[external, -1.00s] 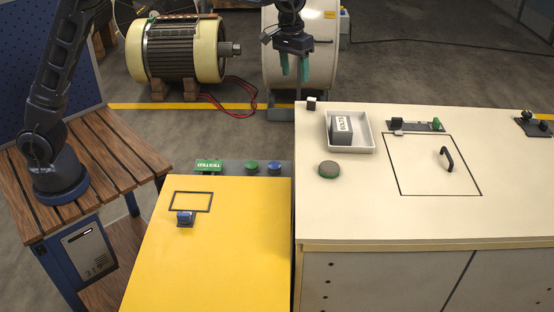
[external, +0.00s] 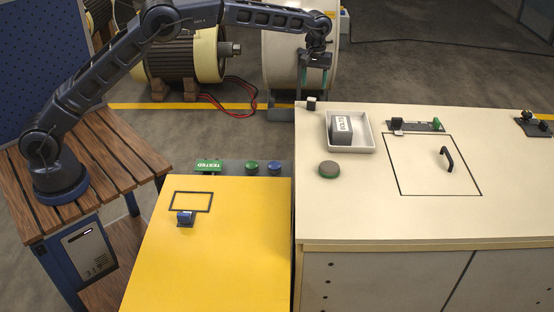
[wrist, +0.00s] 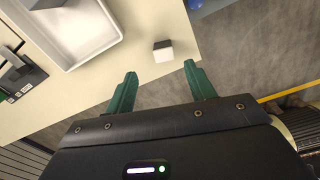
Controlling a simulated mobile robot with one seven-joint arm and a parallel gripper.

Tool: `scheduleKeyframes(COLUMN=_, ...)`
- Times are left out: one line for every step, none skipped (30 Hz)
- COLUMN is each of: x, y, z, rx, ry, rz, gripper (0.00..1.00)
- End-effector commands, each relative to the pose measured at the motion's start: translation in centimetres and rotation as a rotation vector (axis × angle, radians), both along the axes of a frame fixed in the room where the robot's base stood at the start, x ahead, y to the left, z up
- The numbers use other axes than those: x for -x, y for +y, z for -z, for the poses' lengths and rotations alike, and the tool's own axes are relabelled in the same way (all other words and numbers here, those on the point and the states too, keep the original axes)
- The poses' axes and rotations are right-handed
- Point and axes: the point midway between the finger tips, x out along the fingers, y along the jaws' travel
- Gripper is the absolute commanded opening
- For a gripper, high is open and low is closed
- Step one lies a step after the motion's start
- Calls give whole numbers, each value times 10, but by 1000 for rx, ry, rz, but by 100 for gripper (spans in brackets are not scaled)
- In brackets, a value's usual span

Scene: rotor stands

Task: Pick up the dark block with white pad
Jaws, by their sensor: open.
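The dark block with white pad (external: 311,103) is a small cube at the far left corner of the cream worktop (external: 260,240). In the wrist view the block (wrist: 162,51) shows a broad pale face and a thin dark side. My gripper (external: 315,80) is open and empty, and appears just above the block in the external view. In the wrist view my green fingertips (wrist: 160,72) lie on either side of the block's line, with the block a little beyond them and apart from both.
A white tray (external: 366,145) with a grey labelled box (external: 341,131) stands to the right of the block. The worktop edge lies close beside the block.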

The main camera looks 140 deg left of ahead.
Motion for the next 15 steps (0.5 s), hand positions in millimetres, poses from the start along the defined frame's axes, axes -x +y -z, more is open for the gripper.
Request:
scheduleKeyframes(x=1, y=0, z=8, rx=3, ry=1, rz=0, gripper=55)
scheduleKeyframes(x=1, y=-1, z=13, rx=4, ry=1, rz=0, gripper=55)
scheduleKeyframes(x=1, y=-1, z=19, rx=4, ry=0, rz=0, gripper=55)
scheduleKeyframes(x=0, y=-1, z=23, rx=3, ry=-1, rz=0, gripper=55)
scheduleKeyframes(x=0, y=-1, z=27, rx=3, ry=-1, rz=0, gripper=55)
scheduleKeyframes(x=1, y=-1, z=32, rx=4, ry=0, rz=0, gripper=55)
scheduleKeyframes(x=1, y=-1, z=35, rx=4, ry=0, rz=0, gripper=55)
scheduleKeyframes(x=1, y=-1, z=37, rx=2, ry=0, rz=0, gripper=55)
scheduleKeyframes(x=1, y=-1, z=39, rx=1, ry=-1, rz=0, gripper=55)
scheduleKeyframes(x=1, y=-1, z=41, rx=1, ry=-1, rz=0, gripper=55)
scheduleKeyframes(x=1, y=0, z=42, rx=1, ry=-1, rz=0, gripper=55)
scheduleKeyframes(x=1, y=0, z=44, rx=1, ry=-1, rz=0, gripper=55)
scheduleKeyframes(x=2, y=0, z=45, rx=1, ry=0, rz=0, gripper=55)
scheduleKeyframes(x=2, y=-1, z=48, rx=1, ry=0, rz=0, gripper=55)
scheduleKeyframes(x=3, y=-1, z=52, rx=2, ry=1, rz=0, gripper=55)
